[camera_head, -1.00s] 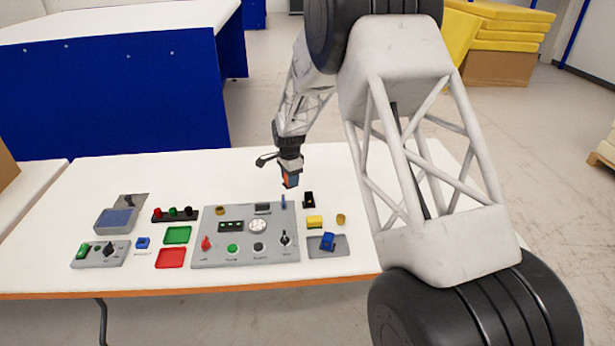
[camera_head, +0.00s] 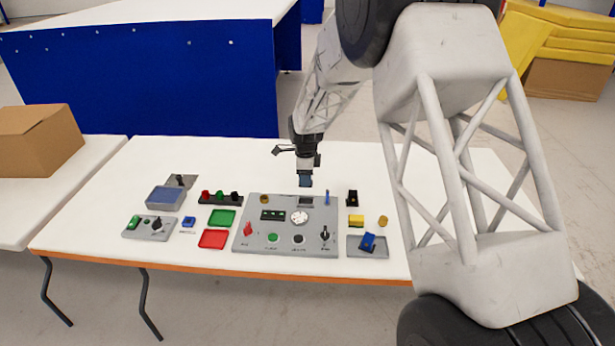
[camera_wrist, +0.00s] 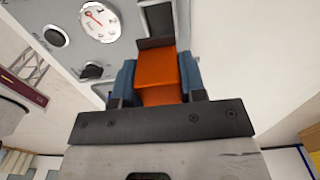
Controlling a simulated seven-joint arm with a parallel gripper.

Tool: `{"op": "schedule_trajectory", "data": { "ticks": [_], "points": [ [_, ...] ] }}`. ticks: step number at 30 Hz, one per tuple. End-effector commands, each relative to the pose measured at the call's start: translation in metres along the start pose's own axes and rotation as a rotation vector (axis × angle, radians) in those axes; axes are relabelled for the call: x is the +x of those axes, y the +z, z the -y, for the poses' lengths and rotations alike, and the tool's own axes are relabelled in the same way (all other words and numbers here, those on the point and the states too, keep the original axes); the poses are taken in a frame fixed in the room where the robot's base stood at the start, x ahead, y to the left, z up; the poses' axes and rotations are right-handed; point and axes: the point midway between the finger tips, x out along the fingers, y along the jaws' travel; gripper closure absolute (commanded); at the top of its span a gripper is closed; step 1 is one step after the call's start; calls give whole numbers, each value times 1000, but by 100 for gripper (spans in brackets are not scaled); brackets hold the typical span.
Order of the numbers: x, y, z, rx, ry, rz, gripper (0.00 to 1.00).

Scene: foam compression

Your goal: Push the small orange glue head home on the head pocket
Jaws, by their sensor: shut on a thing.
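My gripper (camera_head: 305,184) is shut on the small orange glue head. In the wrist view the orange glue head (camera_wrist: 160,72) sits between the two blue fingers of my gripper (camera_wrist: 157,82). A dark edge shows at the far end of the head; I cannot tell whether it belongs to the head. A dark rectangular recess, which looks like the head pocket (camera_head: 306,202), is at the back edge of the grey panel (camera_head: 268,253). My gripper is above and just behind it in the head view. Contact between head and pocket cannot be made out.
A white round gauge (camera_head: 299,218) and a green-lit display (camera_head: 272,215) are beside the pocket. A blue upright peg (camera_head: 327,197) stands to its right, with a black block (camera_head: 352,198) farther right. The white table (camera_head: 150,152) is clear behind the panel.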

Motion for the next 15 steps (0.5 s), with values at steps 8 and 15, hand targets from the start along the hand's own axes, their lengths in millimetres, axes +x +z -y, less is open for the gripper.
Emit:
{"op": "schedule_trajectory", "data": {
  "ticks": [8, 15],
  "points": [
    [2, 0, 0, 0, 0, 0, 90],
    [11, 0, 0, -1, 0, 0, 90]
  ]
}}
